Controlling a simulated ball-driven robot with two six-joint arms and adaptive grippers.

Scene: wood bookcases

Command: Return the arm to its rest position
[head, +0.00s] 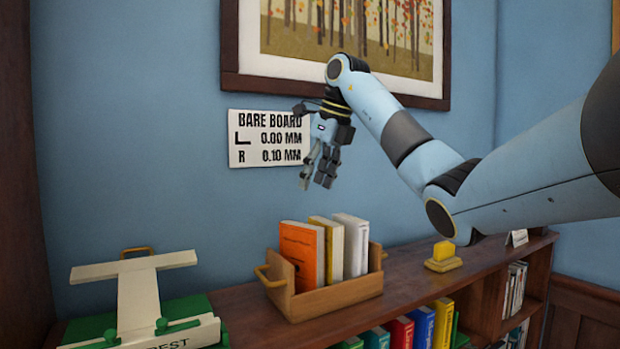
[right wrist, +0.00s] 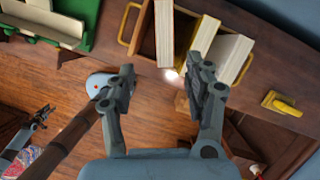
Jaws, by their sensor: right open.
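My right arm (head: 437,165) reaches in from the right in the head view, raised and bent at the elbow. Its gripper (head: 320,178) hangs fingers-down in front of the wall, above the wooden book box, and touches nothing. In the right wrist view the two fingers of this gripper (right wrist: 160,82) stand wide apart with nothing between them. A dark gripper-like part (right wrist: 38,122) shows low at the left of that view, probably my left gripper; its jaws are too small to read. My left arm does not show in the head view.
A wooden box (head: 338,297) with orange, yellow and white books stands on the bookcase top (head: 243,304). A yellow block (head: 443,258) sits to its right. A green-and-white stand (head: 139,290) is at left. A sign (head: 262,157) and framed picture (head: 237,84) hang on the wall.

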